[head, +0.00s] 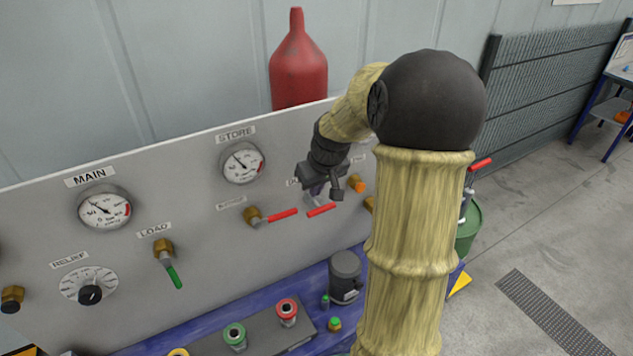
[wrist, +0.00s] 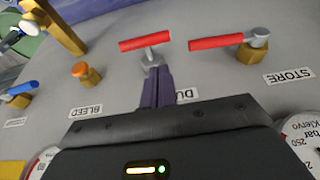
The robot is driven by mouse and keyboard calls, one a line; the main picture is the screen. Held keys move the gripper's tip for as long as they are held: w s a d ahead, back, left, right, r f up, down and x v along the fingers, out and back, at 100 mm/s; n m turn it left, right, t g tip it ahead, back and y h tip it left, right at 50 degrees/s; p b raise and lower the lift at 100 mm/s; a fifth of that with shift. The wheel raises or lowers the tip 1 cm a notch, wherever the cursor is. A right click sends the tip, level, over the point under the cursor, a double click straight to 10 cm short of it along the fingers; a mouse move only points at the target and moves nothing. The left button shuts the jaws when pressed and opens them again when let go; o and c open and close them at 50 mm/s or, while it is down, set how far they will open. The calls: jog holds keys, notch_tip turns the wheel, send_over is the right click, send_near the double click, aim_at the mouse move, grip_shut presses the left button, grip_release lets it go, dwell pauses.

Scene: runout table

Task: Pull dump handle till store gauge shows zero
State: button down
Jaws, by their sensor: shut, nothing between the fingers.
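The dump handle, a red lever (wrist: 145,43), lies across the wrist view just beyond my fingertips. In the head view the red lever (head: 321,210) shows just below my gripper (head: 330,192). In the wrist view my gripper (wrist: 155,72) is shut and empty, its dark fingertips at the lever's metal stem; I cannot tell if they touch. The DUMP label (wrist: 187,95) is partly hidden by my fingers. The store gauge (head: 243,162) has its needle pointing up and left, well off the ends of its scale; part of it shows in the wrist view (wrist: 302,135).
A similar red lever (wrist: 216,43) on the STORE valve sits close beside the dump lever. An orange bleed knob (wrist: 80,70) is on the other side. Below the panel stand a dark cylinder (head: 345,275) and red and green fittings (head: 286,310). A red bottle (head: 298,70) stands behind.

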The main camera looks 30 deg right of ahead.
aim_at(317, 204)
jog(key=p+x, duration=0.1)
jog(key=x, duration=0.5)
jog(key=shift+f+p, duration=0.3)
jog(key=shift+p, duration=0.1)
